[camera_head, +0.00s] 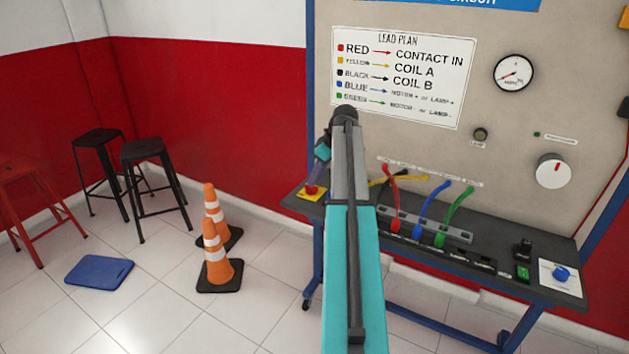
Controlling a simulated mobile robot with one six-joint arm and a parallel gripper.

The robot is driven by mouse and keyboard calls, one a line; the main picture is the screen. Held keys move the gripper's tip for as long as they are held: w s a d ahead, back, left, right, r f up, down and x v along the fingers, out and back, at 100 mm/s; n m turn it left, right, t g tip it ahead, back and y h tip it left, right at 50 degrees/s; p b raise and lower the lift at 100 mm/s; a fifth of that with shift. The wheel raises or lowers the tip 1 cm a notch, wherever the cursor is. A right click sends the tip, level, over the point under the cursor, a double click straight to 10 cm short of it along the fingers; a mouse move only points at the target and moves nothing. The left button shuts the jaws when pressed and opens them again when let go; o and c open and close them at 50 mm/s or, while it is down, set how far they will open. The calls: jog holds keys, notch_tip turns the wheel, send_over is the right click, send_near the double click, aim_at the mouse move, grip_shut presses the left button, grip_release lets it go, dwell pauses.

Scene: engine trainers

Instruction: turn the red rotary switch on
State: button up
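A small red knob (311,190) sits on a yellow plate (316,197) at the left end of the dark bench top; it looks like the red rotary switch. My teal and grey arm reaches up the middle of the picture and bends down at its far end. My gripper (314,178) points down at the red knob, right above or at it. The gripper is small and partly dark here, so I cannot tell whether its fingers touch the knob or are shut. The knob's setting is not readable.
Several coloured leads (441,205) plug into a grey strip on the bench. A white dial (553,171) with a red mark and a gauge (513,73) are on the upright panel. A blue knob (561,273) is at right. Traffic cones (216,262) and stools stand left.

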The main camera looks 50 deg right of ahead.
aim_at(311, 189)
jog(key=shift+x, duration=1.8)
